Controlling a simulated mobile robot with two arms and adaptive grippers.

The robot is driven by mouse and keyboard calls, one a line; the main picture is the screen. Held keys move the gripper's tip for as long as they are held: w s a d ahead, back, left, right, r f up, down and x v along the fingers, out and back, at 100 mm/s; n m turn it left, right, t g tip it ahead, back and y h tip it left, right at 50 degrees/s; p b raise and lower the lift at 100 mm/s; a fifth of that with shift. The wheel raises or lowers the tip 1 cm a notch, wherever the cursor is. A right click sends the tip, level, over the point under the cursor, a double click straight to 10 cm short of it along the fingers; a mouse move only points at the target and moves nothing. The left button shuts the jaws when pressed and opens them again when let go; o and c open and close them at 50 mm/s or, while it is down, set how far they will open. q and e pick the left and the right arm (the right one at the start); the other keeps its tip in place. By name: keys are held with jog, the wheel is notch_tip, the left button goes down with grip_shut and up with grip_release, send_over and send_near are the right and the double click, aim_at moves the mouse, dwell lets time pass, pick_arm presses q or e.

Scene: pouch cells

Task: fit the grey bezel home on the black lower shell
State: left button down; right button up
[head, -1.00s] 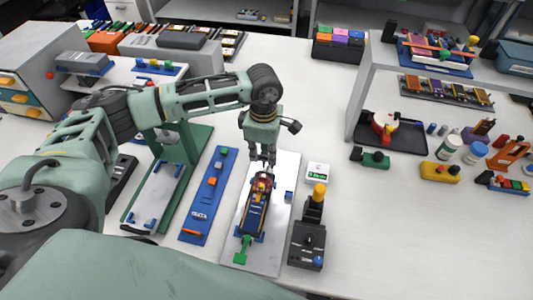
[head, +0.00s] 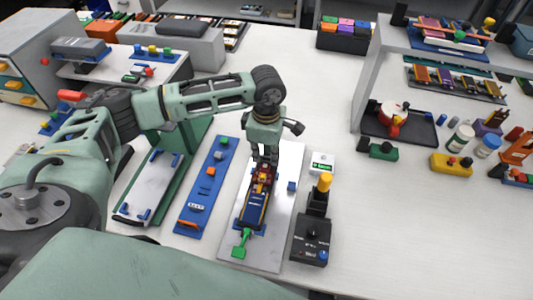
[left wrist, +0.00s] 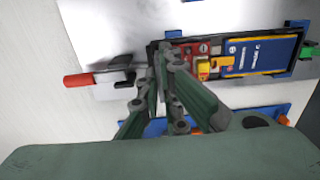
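The black lower shell (head: 245,214) lies on the light plate in the middle of the head view, holding a blue cell and small red and yellow parts. In the left wrist view its dark rim (left wrist: 255,76) runs around the blue cell (left wrist: 262,54). I cannot clearly pick out a separate grey bezel from this dark rim. My left gripper (head: 264,158) points down at the far end of the shell. In the left wrist view its fingertips (left wrist: 166,50) are close together at that end, covering part of it. Whether they grip anything is unclear. My right gripper is out of view.
A green clip (head: 240,243) sits at the shell's near end. A black control box (head: 312,238) with a yellow-topped post stands right of the plate. A blue strip (head: 194,222) and a green-framed fixture (head: 175,200) lie left. A red-handled part (left wrist: 78,79) is beside the fingers. The right foreground is clear.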

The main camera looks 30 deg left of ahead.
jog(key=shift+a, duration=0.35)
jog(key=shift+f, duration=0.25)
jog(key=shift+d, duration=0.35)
pick_arm(q)
jog(key=shift+b, duration=0.6)
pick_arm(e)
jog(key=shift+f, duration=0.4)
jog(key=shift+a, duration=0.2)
pick_arm(q)
jog(key=shift+f, duration=0.15)
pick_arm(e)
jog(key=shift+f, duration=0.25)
pick_arm(q)
jog(key=shift+f+b, duration=0.35)
jog(key=shift+b, duration=0.2)
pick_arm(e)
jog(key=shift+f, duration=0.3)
pick_arm(q)
jog(key=shift+f+b, duration=0.4)
jog(key=shift+b, duration=0.05)
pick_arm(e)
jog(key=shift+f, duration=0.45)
pick_arm(q)
jog(key=c, duration=1.9)
grip_release()
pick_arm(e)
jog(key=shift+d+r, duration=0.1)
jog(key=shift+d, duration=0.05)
